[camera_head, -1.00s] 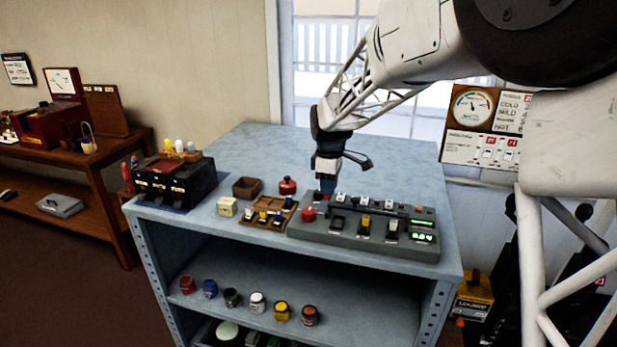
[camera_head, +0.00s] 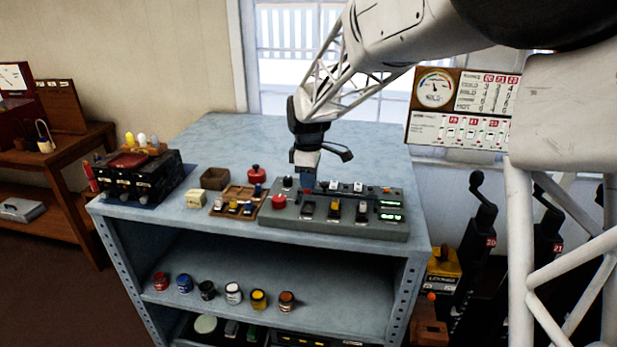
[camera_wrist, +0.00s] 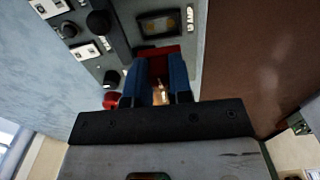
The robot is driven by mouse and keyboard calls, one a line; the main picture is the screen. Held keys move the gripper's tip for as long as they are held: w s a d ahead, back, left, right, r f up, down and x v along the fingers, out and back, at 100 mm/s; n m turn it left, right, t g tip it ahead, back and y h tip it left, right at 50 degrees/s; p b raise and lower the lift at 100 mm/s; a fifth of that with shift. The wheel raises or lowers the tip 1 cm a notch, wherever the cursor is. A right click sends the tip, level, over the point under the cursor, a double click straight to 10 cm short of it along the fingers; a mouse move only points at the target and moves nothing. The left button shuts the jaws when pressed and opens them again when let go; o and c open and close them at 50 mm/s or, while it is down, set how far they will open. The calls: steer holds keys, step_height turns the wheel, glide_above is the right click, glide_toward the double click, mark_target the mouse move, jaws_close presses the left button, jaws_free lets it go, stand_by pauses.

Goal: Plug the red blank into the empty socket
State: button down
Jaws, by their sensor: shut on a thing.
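My gripper (camera_head: 308,182) is over the left part of the grey control panel (camera_head: 330,236). In the wrist view, its blue fingers (camera_wrist: 160,85) are shut on a red piece, the red blank (camera_wrist: 160,52), seen at the fingertips. A small brass-coloured part shows between the fingers. The blank is close to the panel's surface; I cannot tell whether it touches. The panel's lower row has dark rectangular units, one with a yellow part (camera_head: 334,208). The empty socket cannot be made out clearly, and the gripper hides part of the panel.
A red knob (camera_head: 278,202) and white switches (camera_head: 334,186) are close to my gripper. A brown compartment tray (camera_head: 228,208), a red-topped object (camera_head: 256,173) and a dark box (camera_head: 140,178) stand to the left. The bench top (camera_head: 225,135) behind is clear.

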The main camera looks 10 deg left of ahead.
glide_above(308, 209)
steer(key=shift+d+f, duration=0.1)
steer(key=shift+f, duration=2.3)
steer(key=shift+f, duration=0.8)
stand_by(0.7)
steer(key=shift+c, duration=2.3)
jaws_free()
steer(key=shift+r, duration=0.1)
steer(key=shift+r, duration=2.9)
